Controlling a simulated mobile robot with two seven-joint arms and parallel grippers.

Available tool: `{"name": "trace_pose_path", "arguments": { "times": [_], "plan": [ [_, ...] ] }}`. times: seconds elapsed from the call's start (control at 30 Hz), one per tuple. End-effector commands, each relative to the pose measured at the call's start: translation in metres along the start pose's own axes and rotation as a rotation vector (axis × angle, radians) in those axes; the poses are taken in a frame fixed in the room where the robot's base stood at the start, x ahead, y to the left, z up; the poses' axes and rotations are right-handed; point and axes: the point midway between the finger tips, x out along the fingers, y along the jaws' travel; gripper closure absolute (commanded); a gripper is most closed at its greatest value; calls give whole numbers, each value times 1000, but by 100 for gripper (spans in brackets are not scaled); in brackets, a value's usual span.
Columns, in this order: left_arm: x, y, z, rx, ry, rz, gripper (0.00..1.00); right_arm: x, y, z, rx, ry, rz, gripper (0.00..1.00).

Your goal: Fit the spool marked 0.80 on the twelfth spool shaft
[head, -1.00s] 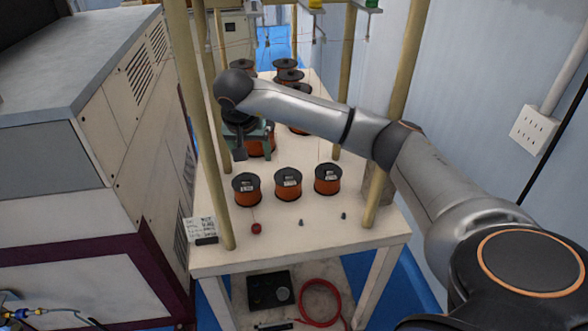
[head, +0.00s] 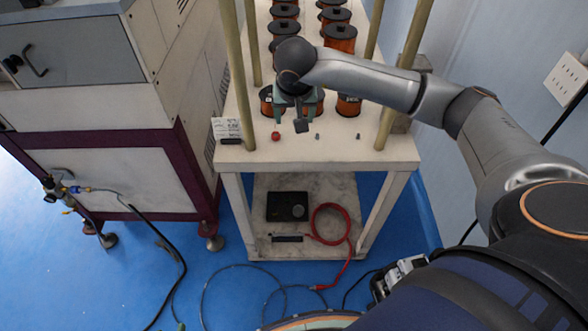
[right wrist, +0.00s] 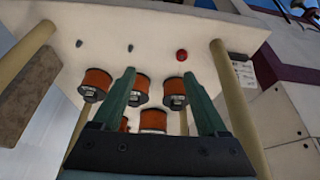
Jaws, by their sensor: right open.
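Front-row spools of orange wire with black flanges stand on the white table: a left one (head: 266,101), a middle one (head: 316,104) and a right one (head: 348,106). Their labels are too small to read, so I cannot tell which is marked 0.80. My right gripper (head: 299,104) is open over the front row, by the left and middle spools. In the right wrist view its green fingers (right wrist: 160,88) are spread, with a spool (right wrist: 153,121) seen between them. I cannot tell whether they straddle it. Short dark pegs (head: 317,136) (head: 357,136) stand bare near the front edge. My left gripper is out of view.
A red knob (head: 276,136) and a label card (head: 227,127) sit at the table's front left. Tan posts (head: 239,75) (head: 404,75) rise at the sides. More spools (head: 340,38) stand behind. The lower shelf holds a black box (head: 288,206) and a red hose (head: 318,222).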

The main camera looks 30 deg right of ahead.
Motion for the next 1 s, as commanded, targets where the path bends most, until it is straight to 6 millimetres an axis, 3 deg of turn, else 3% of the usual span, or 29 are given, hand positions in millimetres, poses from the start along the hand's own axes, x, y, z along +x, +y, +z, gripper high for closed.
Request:
{"name": "trace_pose_path", "arguments": {
  "times": [0.4, 0.6, 0.8, 1.0],
  "plan": [
    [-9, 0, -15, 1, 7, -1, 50, 2, -12, 83, -246, -3, -96, 24],
    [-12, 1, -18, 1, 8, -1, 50, -3, -15, 115, -332, -2, -133, 24],
    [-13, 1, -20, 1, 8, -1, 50, -6, -17, 130, -375, -1, -153, 24],
    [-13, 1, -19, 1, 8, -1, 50, -7, -17, 133, -382, 0, -156, 24]
  ]
}}
